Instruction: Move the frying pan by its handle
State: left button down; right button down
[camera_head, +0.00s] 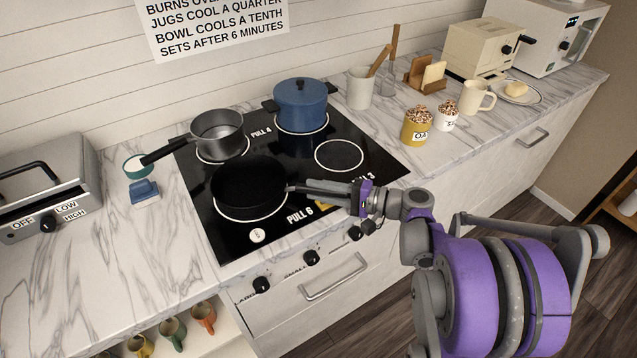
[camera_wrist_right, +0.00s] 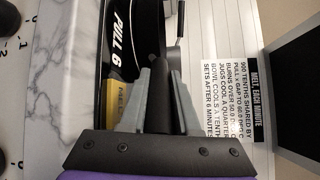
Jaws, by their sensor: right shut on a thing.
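The black frying pan (camera_head: 248,182) is over the front left burner of the black cooktop (camera_head: 200,215). The burner's white ring shows below its near edge; I cannot tell whether the pan touches the glass. My right gripper (camera_head: 295,187) reaches in from the right and is shut on the pan's handle, which its fingers mostly cover in the head view. In the right wrist view the dark handle (camera_wrist_right: 177,105) runs between the fingers of this gripper (camera_wrist_right: 160,85). My left gripper is not in view.
A grey saucepan (camera_head: 217,132) stands behind the pan, its handle pointing left. A blue pot (camera_head: 300,105) stands on the back right burner. The right front burner (camera_head: 339,156) is bare. A yellow labelled item (camera_head: 325,205) lies near the front edge by my gripper.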

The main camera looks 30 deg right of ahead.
jog(key=c, duration=0.6)
grip_release()
jog(key=shift+c, duration=0.2)
jog(key=shift+s, duration=0.1)
jog(key=v, duration=1.2)
